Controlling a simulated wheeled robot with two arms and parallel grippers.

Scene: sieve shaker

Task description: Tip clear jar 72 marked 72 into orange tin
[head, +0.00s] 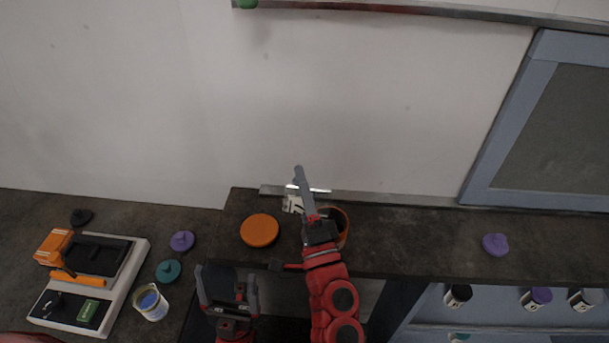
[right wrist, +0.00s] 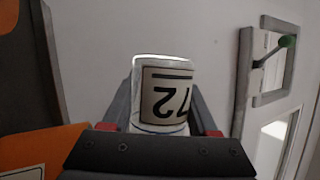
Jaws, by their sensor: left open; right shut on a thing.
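The clear jar 72 (right wrist: 163,95) is between the fingers of my right gripper (head: 302,192), its printed 72 upside down in the right wrist view. In the head view only a small pale part of the jar (head: 292,204) shows beside the finger. The orange tin (head: 342,226) stands on the raised dark shelf, partly hidden behind my right arm. Its orange side also shows close at the left of the right wrist view (right wrist: 32,140). I cannot tell whether anything is flowing from the jar. My left gripper (head: 228,287) is open and empty in front of the shelf.
An orange lid (head: 259,230) lies left of the tin. A purple lid (head: 495,244) lies far right on the shelf. At left are a white-and-orange machine (head: 90,275), an open jar with blue contents (head: 151,303), and purple (head: 182,241), teal (head: 168,271) and black (head: 81,216) lids.

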